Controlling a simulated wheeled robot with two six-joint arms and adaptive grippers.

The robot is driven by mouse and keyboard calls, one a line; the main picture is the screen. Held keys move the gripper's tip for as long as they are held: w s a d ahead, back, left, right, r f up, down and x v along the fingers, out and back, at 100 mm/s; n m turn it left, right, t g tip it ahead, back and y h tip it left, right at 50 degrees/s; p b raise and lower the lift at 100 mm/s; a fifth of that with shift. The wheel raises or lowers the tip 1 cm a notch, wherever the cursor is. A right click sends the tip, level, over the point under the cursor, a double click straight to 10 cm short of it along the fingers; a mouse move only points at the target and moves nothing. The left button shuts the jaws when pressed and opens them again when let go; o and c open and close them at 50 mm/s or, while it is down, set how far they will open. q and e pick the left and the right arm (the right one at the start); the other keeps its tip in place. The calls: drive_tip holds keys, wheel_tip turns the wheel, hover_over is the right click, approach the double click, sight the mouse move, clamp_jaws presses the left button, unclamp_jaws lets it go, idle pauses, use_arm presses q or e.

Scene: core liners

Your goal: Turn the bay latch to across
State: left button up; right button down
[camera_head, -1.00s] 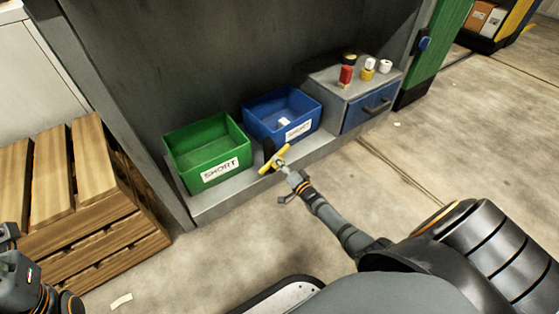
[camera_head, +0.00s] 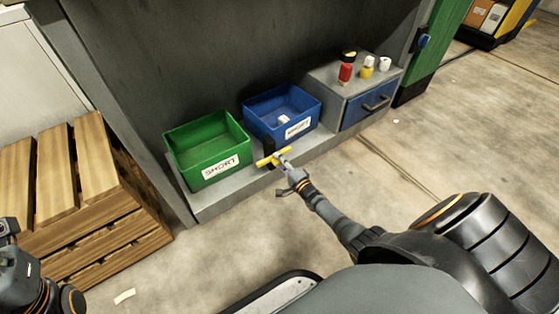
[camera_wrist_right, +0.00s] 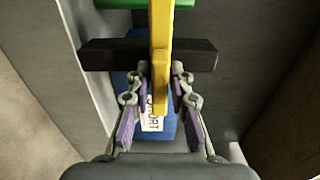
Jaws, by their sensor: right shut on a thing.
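The bay latch is a yellow bar handle (camera_head: 266,161) in front of an upright black plate (camera_head: 270,147), at the front of the grey bay shelf. In the head view the bar slants, its right end a little higher. My right gripper (camera_head: 284,160) is at the bar. In the right wrist view my right gripper (camera_wrist_right: 161,88) is shut on the yellow bar (camera_wrist_right: 161,45), which runs lengthwise between the fingers and crosses the black plate (camera_wrist_right: 98,54). Only part of my left arm shows at the lower left edge of the head view; its fingers do not show.
A green bin (camera_head: 184,163) and a blue bin (camera_head: 262,122) stand on the shelf behind the latch. A grey drawer unit (camera_head: 326,78) with a blue drawer front carries several small items. A wooden crate (camera_head: 105,220) stands at left.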

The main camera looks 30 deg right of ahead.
idle(0.3)
drive_tip(key=c, duration=1.3)
unclamp_jaws()
drive_tip(key=s, duration=0.8)
drive_tip(key=s+d, duration=0.1)
drive_tip(key=s, duration=0.3)
